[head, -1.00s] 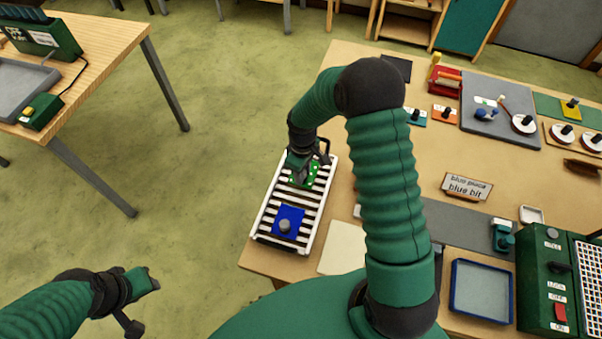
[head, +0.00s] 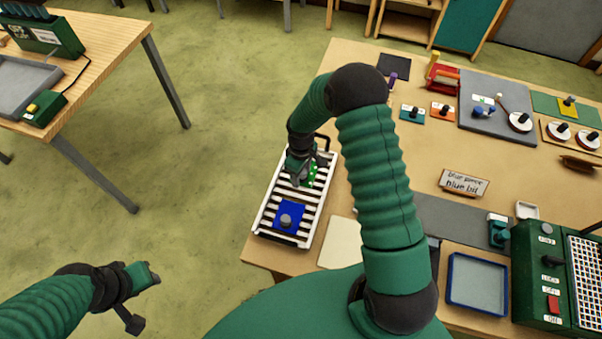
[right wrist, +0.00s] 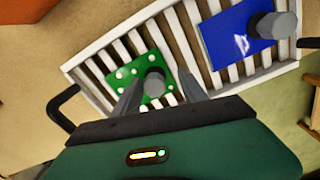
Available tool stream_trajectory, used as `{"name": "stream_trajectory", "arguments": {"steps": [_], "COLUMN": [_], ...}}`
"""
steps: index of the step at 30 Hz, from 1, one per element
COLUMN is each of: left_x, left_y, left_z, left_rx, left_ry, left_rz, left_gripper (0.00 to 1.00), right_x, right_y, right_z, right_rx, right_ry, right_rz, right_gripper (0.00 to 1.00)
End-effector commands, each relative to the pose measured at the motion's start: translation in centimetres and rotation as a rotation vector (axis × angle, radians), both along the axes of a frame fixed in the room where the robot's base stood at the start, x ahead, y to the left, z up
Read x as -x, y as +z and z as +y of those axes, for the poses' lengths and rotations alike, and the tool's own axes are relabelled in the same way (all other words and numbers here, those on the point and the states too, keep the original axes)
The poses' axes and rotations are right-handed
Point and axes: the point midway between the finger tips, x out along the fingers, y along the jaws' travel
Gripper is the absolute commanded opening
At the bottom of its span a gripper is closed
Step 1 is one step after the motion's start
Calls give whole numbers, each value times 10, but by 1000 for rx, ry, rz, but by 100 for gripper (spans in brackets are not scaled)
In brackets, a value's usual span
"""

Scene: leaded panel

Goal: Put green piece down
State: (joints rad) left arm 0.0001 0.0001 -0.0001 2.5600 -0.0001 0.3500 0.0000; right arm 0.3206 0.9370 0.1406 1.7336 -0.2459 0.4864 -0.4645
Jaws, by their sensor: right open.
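The green piece (right wrist: 132,72), a flat square with white dots and a grey knob, lies on the slatted white rack (right wrist: 108,48). In the head view the green piece (head: 313,174) is partly hidden by my right gripper (head: 299,180). In the right wrist view my right gripper (right wrist: 160,92) is open, its fingers on either side of the knob. I cannot tell whether they touch it. A blue piece (head: 290,215) with a grey knob sits at the rack's near end. My left gripper (head: 153,274) hangs over the floor at lower left; its jaws are unclear.
The rack stands at the left edge of the wooden table (head: 400,170), with floor beyond it. Another table (head: 100,60) is at upper left.

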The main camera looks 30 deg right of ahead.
Motion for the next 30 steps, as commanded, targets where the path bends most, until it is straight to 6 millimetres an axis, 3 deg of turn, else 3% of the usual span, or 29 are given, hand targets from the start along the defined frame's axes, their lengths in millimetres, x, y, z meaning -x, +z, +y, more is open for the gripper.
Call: {"name": "stream_trajectory", "arguments": {"steps": [5, 12, 19, 23, 27, 30], "left_x": [0, 0, 0, 0, 0, 0], "left_y": [-11, -25, -29, -28, -28, -28], "left_z": [0, 0, 0, 0, 0, 0], "left_rx": [0, 0, 0, 0, 0, 0], "left_ry": [0, 0, 0, 0, 0, 0], "left_rz": [0, 0, 0, 0, 0, 0], "left_gripper": [36, 36, 36, 36, 36, 36], "right_x": [-2, -1, 3, 38, 97, 130], "right_y": [27, 89, 120, 138, 152, 153], "right_z": [-1, -1, 6, 39, 75, 89], "right_rx": [1, 2, 4, 17, -4, -36], "right_ry": [-1, 0, -9, -102, -285, -388], "right_rz": [-7, -7, -8, -64, -164, -212], "right_gripper": [50, 50, 50, 50, 50, 50]}}
